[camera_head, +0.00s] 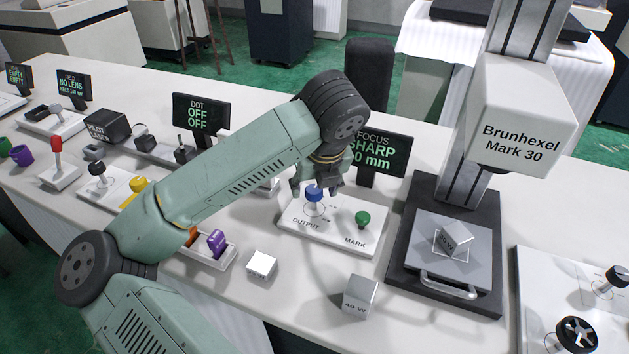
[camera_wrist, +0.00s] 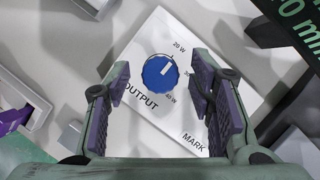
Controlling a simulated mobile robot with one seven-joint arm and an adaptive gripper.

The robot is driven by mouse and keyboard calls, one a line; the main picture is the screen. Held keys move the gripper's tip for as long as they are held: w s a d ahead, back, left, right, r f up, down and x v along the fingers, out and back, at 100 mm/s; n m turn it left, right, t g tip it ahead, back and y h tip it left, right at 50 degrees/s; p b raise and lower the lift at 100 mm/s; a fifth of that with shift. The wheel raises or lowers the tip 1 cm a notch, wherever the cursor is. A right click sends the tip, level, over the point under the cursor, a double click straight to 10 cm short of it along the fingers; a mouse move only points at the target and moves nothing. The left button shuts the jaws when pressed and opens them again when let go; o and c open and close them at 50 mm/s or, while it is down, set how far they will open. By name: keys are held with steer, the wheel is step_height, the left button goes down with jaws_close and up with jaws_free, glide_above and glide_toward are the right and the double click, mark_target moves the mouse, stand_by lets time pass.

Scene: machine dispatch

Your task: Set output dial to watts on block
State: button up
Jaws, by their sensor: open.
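The blue output dial (camera_head: 314,194) is on a white panel (camera_head: 345,243) marked OUTPUT and MARK. In the wrist view the dial (camera_wrist: 160,73) has a white line pointing up and right, roughly toward the 20 W label. Labels for 30 and 40 W run down its right side. My gripper (camera_wrist: 162,74) is open above the panel, its fingers on either side of the dial with gaps showing. A grey block (camera_head: 453,238) lies on the marking machine's plate; its wattage text is too small to read surely. Another grey block (camera_head: 359,297), seemingly marked 40 W, stands on the table.
A green MARK knob (camera_head: 362,218) is right of the dial. The Brunhexel Mark 30 machine (camera_head: 515,115) stands to the right, and a focus display (camera_head: 385,152) behind the panel.

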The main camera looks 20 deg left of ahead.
steer(key=shift+f, duration=0.2)
steer(key=c, duration=1.2)
